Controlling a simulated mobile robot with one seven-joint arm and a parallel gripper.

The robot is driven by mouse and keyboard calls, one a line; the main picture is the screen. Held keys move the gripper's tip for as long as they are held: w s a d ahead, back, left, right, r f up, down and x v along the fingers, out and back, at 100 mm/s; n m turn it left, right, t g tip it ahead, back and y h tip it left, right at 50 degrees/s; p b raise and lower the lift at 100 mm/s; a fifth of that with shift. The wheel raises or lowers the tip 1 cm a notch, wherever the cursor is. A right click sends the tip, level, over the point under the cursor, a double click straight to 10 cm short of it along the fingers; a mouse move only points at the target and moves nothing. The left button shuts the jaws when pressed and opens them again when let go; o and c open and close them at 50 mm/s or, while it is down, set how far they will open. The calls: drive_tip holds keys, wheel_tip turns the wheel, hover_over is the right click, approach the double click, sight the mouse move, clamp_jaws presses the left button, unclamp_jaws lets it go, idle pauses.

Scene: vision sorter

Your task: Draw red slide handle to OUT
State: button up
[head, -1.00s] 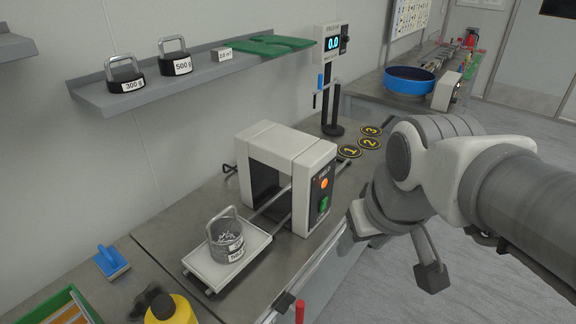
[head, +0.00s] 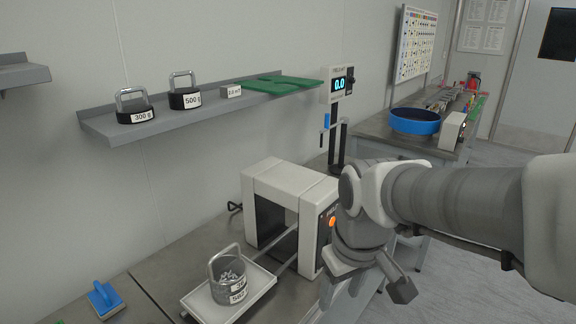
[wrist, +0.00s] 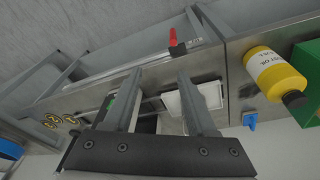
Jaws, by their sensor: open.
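The red slide handle (wrist: 173,37) stands upright in the wrist view on a dark block on the rail (wrist: 125,68) along the bench's front edge. It is below the head view's lower edge. My gripper (wrist: 160,76) is open, with nothing between its fingers. In the wrist picture, the handle is beyond the fingertips, nearer the right one, and apart from both. No OUT marking is readable.
A wall shelf (head: 105,131) holds weights. Floor lies beyond the bench edge.

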drive_tip(key=shift+w+a+f+n+g+b, duration=0.5)
drive_tip(key=shift+f+b, duration=0.95)
drive_tip(key=shift+f, duration=3.15)
drive_tip(key=shift+w+a+f+n+g+b, duration=0.25)
drive_tip(key=shift+w+a+f+n+b, duration=0.65)
drive_tip(key=shift+f, duration=3.7)
drive_tip(key=shift+w+a+f+n+g+b, duration=0.3)
drive_tip(key=shift+a+f+b, duration=0.5)
drive_tip(key=shift+f+b, duration=2.5)
wheel_tip(320, 180, down, 3)
drive_tip(key=p, duration=0.2)
drive_tip(key=shift+r+p, duration=0.2)
drive_tip(key=shift+p, duration=0.15)
clamp_jaws()
